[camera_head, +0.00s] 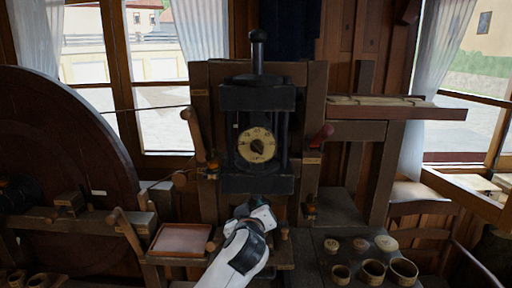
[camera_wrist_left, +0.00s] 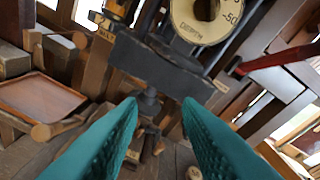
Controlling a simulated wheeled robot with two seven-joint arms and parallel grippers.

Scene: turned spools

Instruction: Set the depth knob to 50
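The depth knob (camera_head: 257,146) is a dark knob at the middle of a round cream dial on the front of a black press. In the left wrist view the dial (camera_wrist_left: 183,22) shows at the top edge, with "DEPTH" and "50" printed on it. Its knob (camera_wrist_left: 207,8) is cut off there, and I cannot read its setting. My left gripper (camera_wrist_left: 162,102) has two teal fingers spread apart with nothing between them. In the head view its white wrist is below the dial, apart from the knob. My right gripper is not in view.
The black press (camera_head: 257,184) stands in a wooden frame. A red-handled lever (camera_head: 320,137) is right of the dial, and a wooden lever (camera_head: 193,133) is left. A shallow tray (camera_head: 180,240) is at lower left. Small round cups (camera_head: 373,270) stand at lower right. A large wheel (camera_head: 65,150) fills the left.

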